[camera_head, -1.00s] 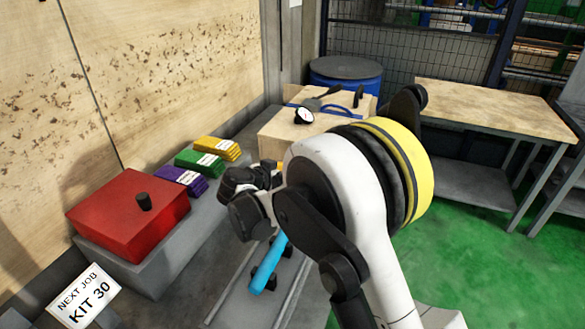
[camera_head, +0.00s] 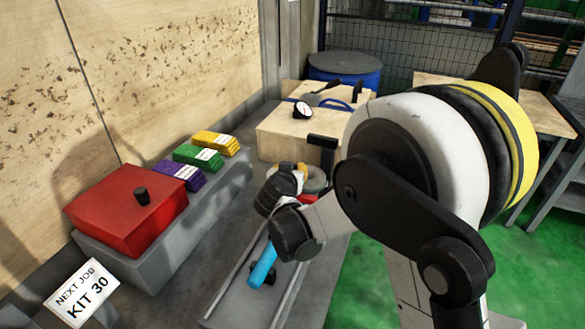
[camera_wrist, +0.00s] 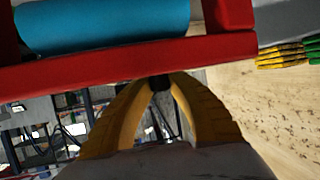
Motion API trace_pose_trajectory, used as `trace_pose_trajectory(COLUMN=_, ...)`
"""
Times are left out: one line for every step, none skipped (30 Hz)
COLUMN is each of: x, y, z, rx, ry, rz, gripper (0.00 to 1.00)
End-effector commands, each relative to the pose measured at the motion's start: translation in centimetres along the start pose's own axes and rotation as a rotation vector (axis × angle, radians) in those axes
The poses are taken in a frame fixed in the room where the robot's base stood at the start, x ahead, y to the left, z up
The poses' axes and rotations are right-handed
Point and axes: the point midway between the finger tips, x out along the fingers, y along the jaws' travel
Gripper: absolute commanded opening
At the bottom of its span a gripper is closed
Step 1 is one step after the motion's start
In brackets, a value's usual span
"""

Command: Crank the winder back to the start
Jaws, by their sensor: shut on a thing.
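My gripper (camera_wrist: 160,86) has yellow fingers that converge at their tips on a small dark part (camera_wrist: 158,95), which looks like the winder's crank knob; most of it is hidden between them. Right beside the fingertips in the wrist view runs a red bar (camera_wrist: 110,64) of a red frame. A blue cylinder (camera_wrist: 105,22) lies within that frame. In the head view my wrist and arm cover most of the winder. The blue cylinder's lower end (camera_head: 262,270) shows below my wrist. A grey round part (camera_head: 316,180) and a black T-shaped piece (camera_head: 322,143) show behind it.
A red box (camera_head: 125,215) with a black knob stands at left on a grey block. Purple (camera_head: 180,174), green (camera_head: 198,156) and yellow (camera_head: 217,143) stacks lie behind it. A wooden box (camera_head: 285,132) with a dial stands at the back. Grey rails (camera_head: 240,270) run below my wrist.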

Motion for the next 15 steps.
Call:
trace_pose_trajectory(x=0.03, y=0.09, z=0.0, rx=0.0, ry=0.0, rz=0.002, gripper=0.0)
trace_pose_trajectory(x=0.03, y=0.09, z=0.0, rx=0.0, ry=0.0, rz=0.002, gripper=0.0)
trace_pose_trajectory(x=0.03, y=0.09, z=0.0, rx=0.0, ry=0.0, rz=0.002, gripper=0.0)
trace_pose_trajectory(x=0.03, y=0.09, z=0.0, rx=0.0, ry=0.0, rz=0.002, gripper=0.0)
trace_pose_trajectory(x=0.04, y=0.09, z=0.0, rx=0.0, ry=0.0, rz=0.002, gripper=0.0)
trace_pose_trajectory(x=0.04, y=0.09, z=0.0, rx=0.0, ry=0.0, rz=0.003, gripper=0.0)
trace_pose_trajectory(x=0.04, y=0.09, z=0.0, rx=0.0, ry=0.0, rz=0.003, gripper=0.26)
trace_pose_trajectory(x=0.04, y=0.08, z=0.0, rx=0.0, ry=0.0, rz=0.003, gripper=0.36)
trace_pose_trajectory(x=0.04, y=0.08, z=0.0, rx=0.0, ry=0.0, rz=0.003, gripper=0.44)
trace_pose_trajectory(x=0.04, y=0.07, z=0.0, rx=0.0, ry=0.0, rz=0.002, gripper=0.44)
trace_pose_trajectory(x=0.04, y=0.06, z=0.0, rx=0.0, ry=0.0, rz=0.002, gripper=0.44)
trace_pose_trajectory(x=0.03, y=0.05, z=0.0, rx=0.0, ry=0.0, rz=0.002, gripper=0.44)
trace_pose_trajectory(x=0.03, y=0.05, z=0.0, rx=0.0, ry=0.0, rz=0.002, gripper=0.44)
trace_pose_trajectory(x=0.03, y=0.04, z=0.0, rx=0.0, ry=0.0, rz=0.002, gripper=0.44)
trace_pose_trajectory(x=0.03, y=0.04, z=0.0, rx=0.0, ry=0.0, rz=0.002, gripper=0.44)
